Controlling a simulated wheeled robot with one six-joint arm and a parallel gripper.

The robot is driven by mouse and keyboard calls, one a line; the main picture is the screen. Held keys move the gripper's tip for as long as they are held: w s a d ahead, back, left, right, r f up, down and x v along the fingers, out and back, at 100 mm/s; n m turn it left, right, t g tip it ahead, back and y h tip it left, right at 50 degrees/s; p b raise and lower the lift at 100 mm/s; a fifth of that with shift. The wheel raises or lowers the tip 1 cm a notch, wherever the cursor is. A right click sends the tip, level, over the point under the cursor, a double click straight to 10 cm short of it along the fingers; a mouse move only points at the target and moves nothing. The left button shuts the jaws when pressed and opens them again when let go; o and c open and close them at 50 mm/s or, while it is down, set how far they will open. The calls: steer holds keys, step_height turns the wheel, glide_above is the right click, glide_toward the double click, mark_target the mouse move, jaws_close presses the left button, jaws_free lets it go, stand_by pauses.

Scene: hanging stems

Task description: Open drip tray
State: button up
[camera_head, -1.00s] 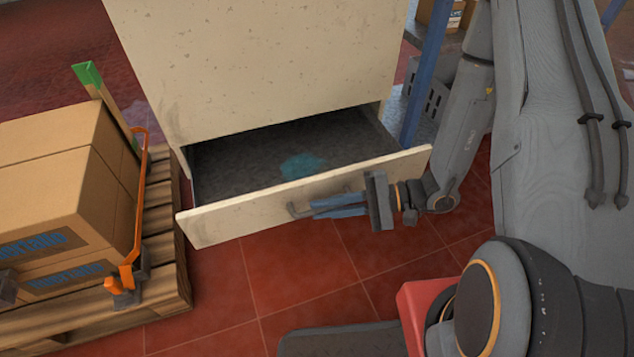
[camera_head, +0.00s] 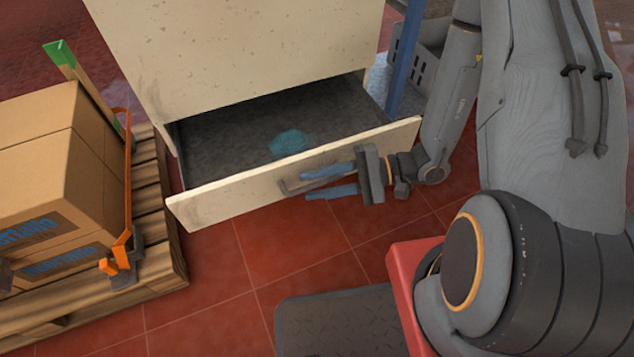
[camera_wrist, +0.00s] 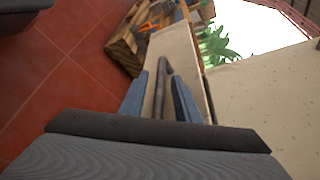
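The drip tray (camera_head: 220,190) is a cream-fronted drawer at the bottom of a cream cabinet (camera_head: 230,55), and it is pulled well out. Its dark inside shows a teal patch (camera_head: 290,143). A grey bar handle (camera_head: 290,187) is on its front. My gripper (camera_head: 328,183) is at the handle, with its blue fingers spread apart. In the wrist view the handle (camera_wrist: 160,85) lies between the two fingers, with gaps on both sides. The drawer front's edge also shows there, beside the right finger.
Cardboard boxes (camera_head: 60,160) stand on a wooden pallet (camera_head: 160,240) to the left, with an orange strap (camera_head: 125,190). A blue post (camera_head: 403,60) and a grey crate (camera_head: 430,60) are behind the drawer on the right.

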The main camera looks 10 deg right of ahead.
steer(key=p+v, duration=0.2)
steer(key=v, duration=0.5)
steer(key=shift+d, duration=0.4)
steer(key=shift+r, duration=0.15)
steer(key=s+a+r+n+h, duration=0.4)
steer(key=a+r+h, duration=0.1)
steer(key=r, duration=0.3)
steer(key=s+a+r+n+h, duration=0.4)
steer(key=a+r+n, duration=0.1)
steer(key=r, duration=0.3)
steer(key=s+a+r+n+h, duration=0.4)
steer(key=a+r+h, duration=0.1)
steer(key=r, duration=0.3)
steer(key=d+r+m+p, duration=0.3)
steer(key=d+r+p, duration=0.7)
steer(key=p, duration=0.7)
steer(key=d+r+m+h+p, duration=0.1)
steer(key=d+r+m+p, duration=0.2)
steer(key=d+r+p, duration=0.7)
step_height(320, 180, up, 6)
steer(key=p, duration=0.7)
steer(key=shift+d+r+g+h, duration=0.25)
steer(key=shift+d+g+h, duration=0.05)
steer(key=shift+d+g, duration=0.1)
